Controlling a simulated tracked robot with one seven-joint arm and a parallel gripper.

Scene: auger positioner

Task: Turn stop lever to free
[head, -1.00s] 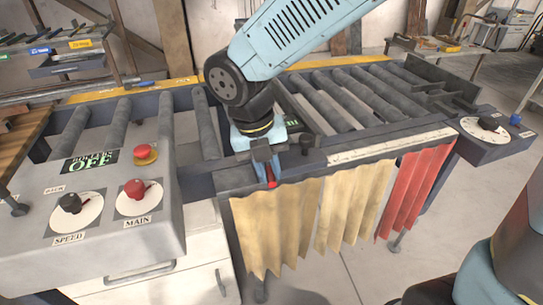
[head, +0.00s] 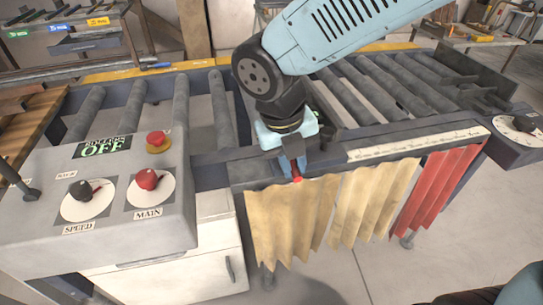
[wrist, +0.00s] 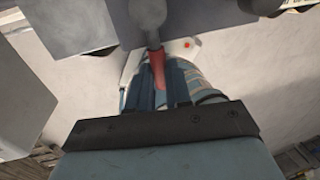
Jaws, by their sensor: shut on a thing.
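The stop lever's red grip (head: 297,180) shows at the front rail of the roller table, just under my gripper. My gripper (head: 292,169) points down there and is shut on the lever. In the wrist view the red grip (wrist: 158,72) lies between the two blue fingers (wrist: 160,90), and a grey rounded part (wrist: 147,14) stands beyond its end. The fingers and wrist hide most of the lever in the head view. No free or stop marking can be read beside it.
A control box with a SPEED knob (head: 80,190), a red MAIN knob (head: 147,179) and a red button (head: 156,139) stands at left. Tan (head: 290,220) and red curtains (head: 436,188) hang below the rail. Rollers (head: 375,95) lie behind.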

